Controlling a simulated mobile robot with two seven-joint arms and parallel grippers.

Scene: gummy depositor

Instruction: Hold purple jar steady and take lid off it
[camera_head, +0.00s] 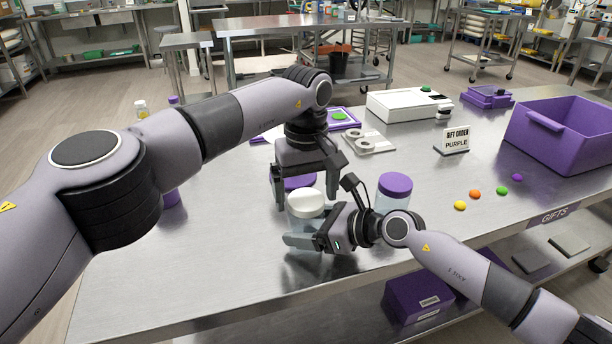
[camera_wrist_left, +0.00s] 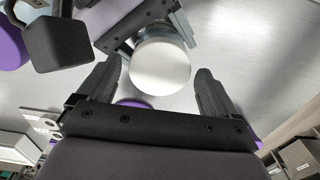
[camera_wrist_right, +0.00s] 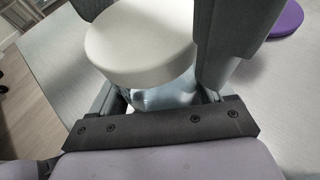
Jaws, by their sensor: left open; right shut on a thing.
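A clear jar (camera_head: 305,228) with a white lid (camera_head: 306,203) stands upright near the middle of the table. My right gripper (camera_head: 314,232) is shut on its body, and the right wrist view shows the bluish jar between the fingers under the white lid (camera_wrist_right: 140,42). My left gripper (camera_head: 306,193) is open, pointing down above the white lid; the left wrist view shows the lid (camera_wrist_left: 160,66) between and beyond its fingertips. A second jar (camera_head: 392,205) with a purple lid (camera_head: 395,185) stands to the right, untouched.
A purple round thing (camera_head: 297,182) sits just behind the white-lidded jar, partly hidden by my left gripper. Several coloured gummies (camera_head: 474,194), a "gift order purple" sign (camera_head: 453,141), a purple bin (camera_head: 565,140) and a white machine (camera_head: 405,104) are at right. The front left tabletop is clear.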

